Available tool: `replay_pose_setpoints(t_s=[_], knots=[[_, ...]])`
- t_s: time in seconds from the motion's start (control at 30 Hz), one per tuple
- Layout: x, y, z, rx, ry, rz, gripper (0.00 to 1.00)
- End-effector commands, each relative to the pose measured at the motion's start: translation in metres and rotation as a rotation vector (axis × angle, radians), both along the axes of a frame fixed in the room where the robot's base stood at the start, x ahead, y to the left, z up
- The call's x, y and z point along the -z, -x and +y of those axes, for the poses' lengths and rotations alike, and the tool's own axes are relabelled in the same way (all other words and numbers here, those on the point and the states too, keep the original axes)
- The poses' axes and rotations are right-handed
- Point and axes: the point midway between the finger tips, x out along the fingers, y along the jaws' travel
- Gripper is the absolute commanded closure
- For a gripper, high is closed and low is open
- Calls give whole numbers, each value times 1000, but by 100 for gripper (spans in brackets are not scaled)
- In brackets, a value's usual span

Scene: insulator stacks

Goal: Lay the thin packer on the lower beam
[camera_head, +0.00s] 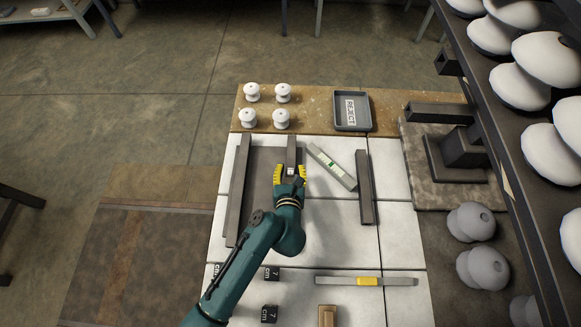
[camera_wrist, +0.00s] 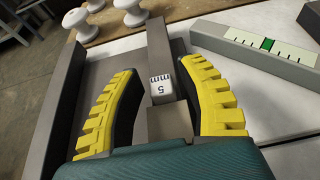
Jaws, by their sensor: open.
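My gripper (camera_head: 291,169) is open, its yellow ridged fingers on either side of a narrow grey bar. I see no clear contact between fingers and cube. In the head view, one long grey beam (camera_head: 238,190) lies left of the gripper and a shorter one (camera_head: 365,187) right. I cannot tell which piece is the thin packer or the lower beam.
A level-like bar (camera_head: 332,167) with a green mark lies slanted right of my gripper. Several white insulators (camera_head: 282,92) and the REJECT tray (camera_head: 352,111) stand at the back. Black cubes (camera_head: 272,273), a yellow-slider rule (camera_head: 367,281) and a tan block (camera_head: 327,316) are in front.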

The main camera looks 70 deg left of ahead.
Motion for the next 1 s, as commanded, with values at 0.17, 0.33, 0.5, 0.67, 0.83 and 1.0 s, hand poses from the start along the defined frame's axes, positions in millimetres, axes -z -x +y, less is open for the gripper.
replay_pose_setpoints(t_s=[0.17,0.33,0.5,0.67,0.83,1.0], knots=[[-13,7,-22,5,1,2,61],[-31,20,-61,8,1,1,61],[-43,30,-92,7,0,0,61],[-48,36,-104,1,-2,-1,61],[-48,37,-105,-1,-2,-1,61],[-56,25,-106,-4,18,-70,61]])
